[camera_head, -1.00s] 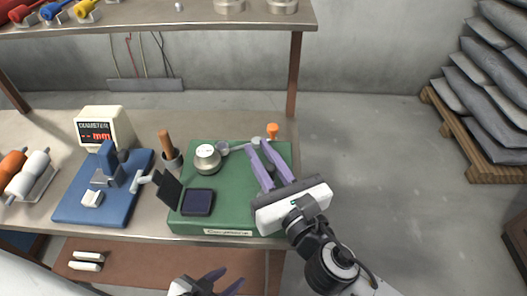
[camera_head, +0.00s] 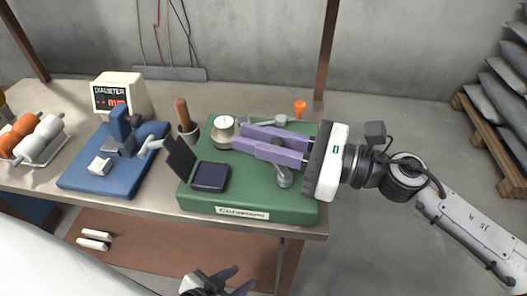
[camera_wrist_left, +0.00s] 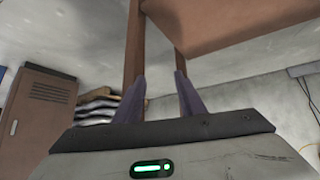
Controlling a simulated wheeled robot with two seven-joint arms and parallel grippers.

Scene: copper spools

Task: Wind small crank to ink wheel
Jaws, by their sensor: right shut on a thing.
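The green device (camera_head: 250,207) stands on the bench with a round silver dial part (camera_head: 223,127) at its back left. Silver crank parts show on both sides of my right gripper (camera_head: 239,137): a rounded end (camera_head: 282,120) behind it and a rounded knob (camera_head: 284,178) in front. Its purple fingers lie low over the device, tips near the dial part, shut on a crank part that they largely hide. I cannot make out the ink wheel for certain. My left gripper (camera_head: 232,283) is low in front of the bench, its fingers (camera_wrist_left: 158,97) apart and empty.
A dark square pad (camera_head: 211,176) and a raised dark lid (camera_head: 179,158) sit at the device's front left.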

